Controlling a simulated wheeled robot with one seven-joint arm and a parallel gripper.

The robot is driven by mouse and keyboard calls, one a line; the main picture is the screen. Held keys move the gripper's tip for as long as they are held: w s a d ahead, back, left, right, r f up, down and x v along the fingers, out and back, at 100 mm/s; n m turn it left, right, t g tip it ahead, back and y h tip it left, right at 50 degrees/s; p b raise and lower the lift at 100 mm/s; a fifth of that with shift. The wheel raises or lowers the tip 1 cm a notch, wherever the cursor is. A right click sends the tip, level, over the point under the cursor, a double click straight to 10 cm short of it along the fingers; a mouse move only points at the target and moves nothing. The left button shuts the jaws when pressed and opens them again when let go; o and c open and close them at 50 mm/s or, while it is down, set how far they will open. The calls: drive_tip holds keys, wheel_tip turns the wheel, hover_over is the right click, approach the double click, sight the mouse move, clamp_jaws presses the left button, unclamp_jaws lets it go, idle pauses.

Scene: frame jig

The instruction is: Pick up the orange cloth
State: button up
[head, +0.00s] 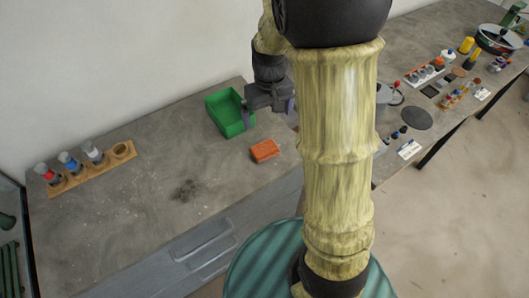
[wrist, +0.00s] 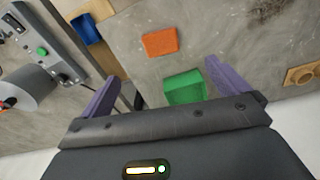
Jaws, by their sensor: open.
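The orange cloth (head: 264,150) lies folded as a small flat block on the grey worktop, in front of the green bin. In the wrist view the cloth (wrist: 160,42) is beyond the fingertips, between their lines. My gripper (head: 268,112) is beside the green bin in the head view, above the worktop and apart from the cloth. The wrist view shows its two purple fingers (wrist: 162,72) spread wide with nothing held between them. My arm hides part of the worktop to the right of the cloth in the head view.
The green bin (head: 223,112) stands behind the cloth, close to my gripper. A wooden rack (head: 92,168) with several capped containers is at the left. Many small items, including a dark round mat (head: 416,118), are at the right. The worktop left of the cloth is mostly clear.

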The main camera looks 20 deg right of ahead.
drive_tip(key=shift+w+f, duration=0.2)
drive_tip(key=shift+w, duration=0.8)
drive_tip(key=shift+f, duration=0.1)
hover_over(264, 148)
drive_tip(key=f, duration=1.2)
drive_tip(key=shift+s+d+p, duration=0.2)
drive_tip(key=shift+s+p, duration=0.05)
drive_tip(key=shift+p, duration=0.1)
drive_tip(key=shift+w+a+f+p, duration=0.15)
drive_tip(key=shift+f+p, duration=0.15)
drive_tip(key=shift+f, duration=1.05)
drive_tip(key=shift+w+d+f+p, duration=0.1)
drive_tip(key=shift+f+p, duration=0.15)
drive_tip(key=shift+f, duration=1.05)
